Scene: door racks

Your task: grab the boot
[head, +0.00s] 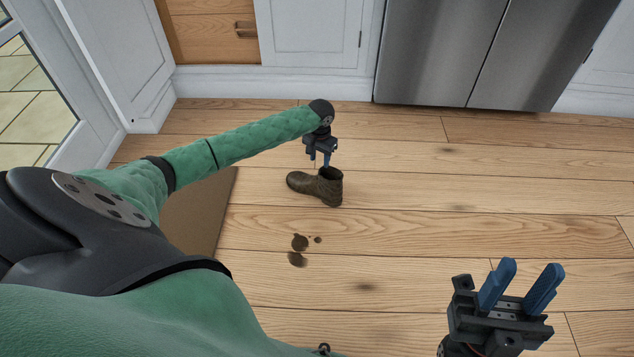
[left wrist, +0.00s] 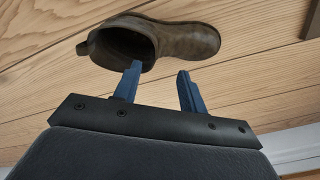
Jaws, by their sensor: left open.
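A dark brown ankle boot (head: 318,187) stands upright on the wood floor, its toe pointing left in the head view. My left gripper (head: 321,163) is open and points down at the boot's shaft. In the left wrist view the boot (left wrist: 185,40) lies just past the two blue fingers (left wrist: 160,80). One fingertip overlaps the boot's opening and the other is outside, beside the boot; whether either touches it I cannot tell. My right gripper (head: 522,285) is open and empty at the lower right, well away from the boot.
Dark muddy spots (head: 299,243) mark the floor in front of the boot. A brown mat (head: 200,215) lies to the left, partly behind my arm. White cabinets (head: 310,35) and a steel fridge (head: 440,50) stand at the back.

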